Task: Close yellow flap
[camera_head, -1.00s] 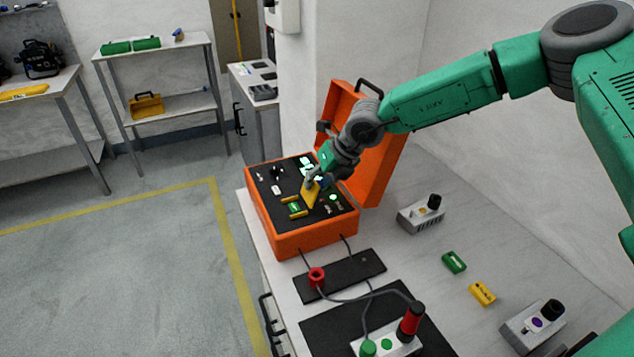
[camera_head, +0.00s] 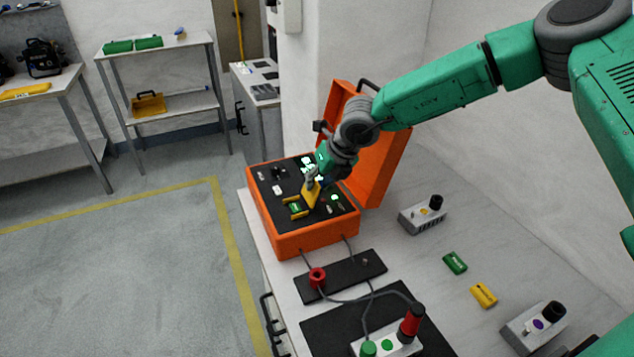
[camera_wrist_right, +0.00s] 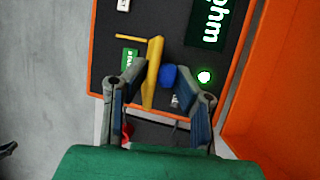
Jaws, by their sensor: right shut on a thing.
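The orange case (camera_head: 300,241) stands open on the bench with a black panel (camera_head: 268,189) inside. The yellow flap (camera_head: 311,198) stands raised from the panel, beside a small yellow frame around a green part (camera_head: 296,208). In the right wrist view the flap (camera_wrist_right: 153,72) shows as a narrow upright strip. My right gripper (camera_head: 316,183) is at the flap, shut on it; its fingers (camera_wrist_right: 160,80) lie either side of the strip. A blue piece (camera_wrist_right: 168,76) sits between the flap and the right-hand finger. My left gripper is out of view.
The case's raised orange lid (camera_head: 382,155) stands close behind my right gripper. In front are a black strip (camera_head: 345,274) with a red socket and cables. Grey boxes (camera_head: 422,214) and small green and yellow blocks (camera_head: 455,263) lie to the right.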

